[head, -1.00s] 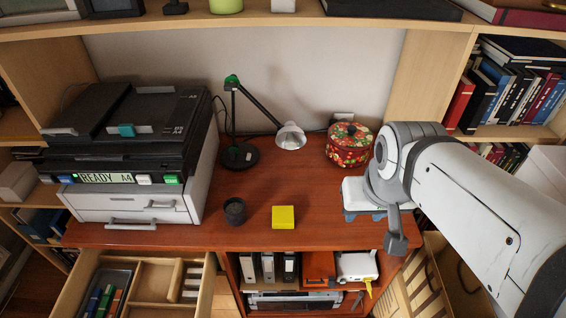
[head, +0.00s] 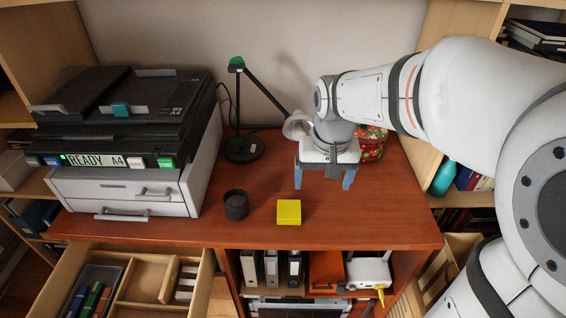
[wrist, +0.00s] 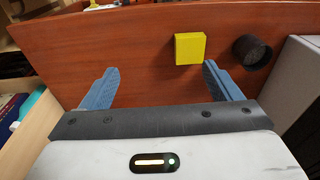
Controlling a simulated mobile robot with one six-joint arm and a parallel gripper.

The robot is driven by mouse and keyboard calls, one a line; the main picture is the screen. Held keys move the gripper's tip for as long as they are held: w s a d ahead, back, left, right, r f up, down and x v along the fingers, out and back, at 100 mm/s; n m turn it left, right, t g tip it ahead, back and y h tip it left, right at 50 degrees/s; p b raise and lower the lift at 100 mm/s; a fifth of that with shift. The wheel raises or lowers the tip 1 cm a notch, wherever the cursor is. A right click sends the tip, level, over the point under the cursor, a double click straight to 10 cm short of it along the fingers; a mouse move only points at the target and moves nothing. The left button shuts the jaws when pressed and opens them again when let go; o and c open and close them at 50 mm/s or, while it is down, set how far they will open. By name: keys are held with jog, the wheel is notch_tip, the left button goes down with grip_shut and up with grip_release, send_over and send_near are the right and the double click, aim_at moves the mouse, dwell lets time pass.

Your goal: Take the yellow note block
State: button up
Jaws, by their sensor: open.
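The yellow note block (head: 289,212) lies on the reddish wooden desktop near its front edge, to the right of a dark cup. It also shows in the wrist view (wrist: 190,48), beyond the fingertips and nearer the right finger. My gripper (head: 323,182) is open and empty, with blue fingers pointing down. In the head view it is above the desk, to the right of and behind the block. Its two fingers also show in the wrist view (wrist: 160,75), spread wide with nothing between them.
The dark cup (head: 236,205) stands just left of the block. A desk lamp (head: 243,148) and a red floral tin (head: 372,145), partly hidden by my arm, stand behind. A large printer (head: 130,150) fills the left. An open drawer (head: 205,285) juts out at front left.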

jog(key=g+b, duration=0.1)
jog(key=b, duration=0.3)
send_over(289, 211)
jog(key=f, duration=1)
jog(key=shift+s+f, duration=0.2)
jog(key=shift+s, duration=0.1)
jog(key=f, duration=0.7)
jog(key=shift+w+f, duration=0.15)
jog(key=shift+w, duration=0.2)
jog(key=shift+c, duration=0.5)
jog(key=c, duration=1)
